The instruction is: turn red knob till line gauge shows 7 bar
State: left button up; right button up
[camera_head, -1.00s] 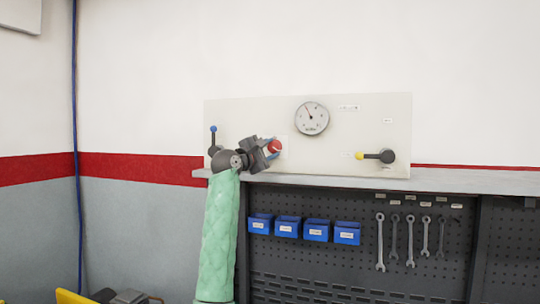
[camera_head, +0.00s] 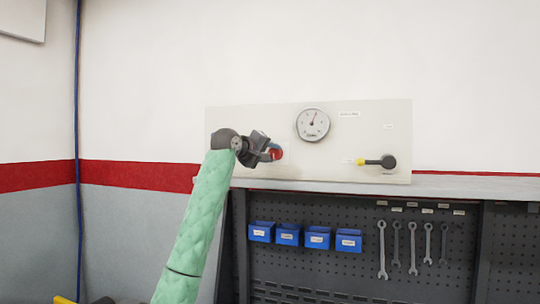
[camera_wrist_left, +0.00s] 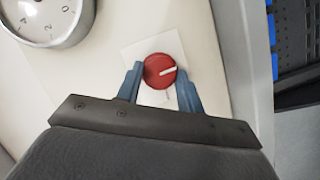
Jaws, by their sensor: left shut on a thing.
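The red knob (camera_head: 276,153) sits on the pale test panel (camera_head: 370,120); it also shows in the left wrist view (camera_wrist_left: 160,71) with a white pointer mark. My left gripper (camera_head: 270,153) is shut on the knob, its blue fingers on either side of it in the left wrist view (camera_wrist_left: 158,88). The round line gauge (camera_head: 313,125) is above and right of the knob; its needle points up and slightly right, and its numbers are too small to read in the head view. Part of the gauge also shows in the left wrist view (camera_wrist_left: 45,15). My right gripper is not in view.
A black lever with a yellow tip (camera_head: 377,162) is on the panel's right side. The panel stands on a grey bench top (camera_head: 440,187). Below hang blue bins (camera_head: 318,238) and several wrenches (camera_head: 382,250) on a dark pegboard.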

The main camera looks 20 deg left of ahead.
pick_arm(q)
jog(key=m+y, duration=0.1)
jog(key=m, duration=0.1)
jog(key=shift+d+m+g, duration=0.1)
jog(key=shift+m+g, duration=0.3)
jog(key=shift+d+m+y, duration=0.1)
jog(key=shift+m+y, duration=0.4)
jog(key=shift+m, duration=0.3)
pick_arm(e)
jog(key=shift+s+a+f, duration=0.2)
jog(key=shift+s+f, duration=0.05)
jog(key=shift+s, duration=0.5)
pick_arm(q)
jog(key=shift+m+y, duration=0.3)
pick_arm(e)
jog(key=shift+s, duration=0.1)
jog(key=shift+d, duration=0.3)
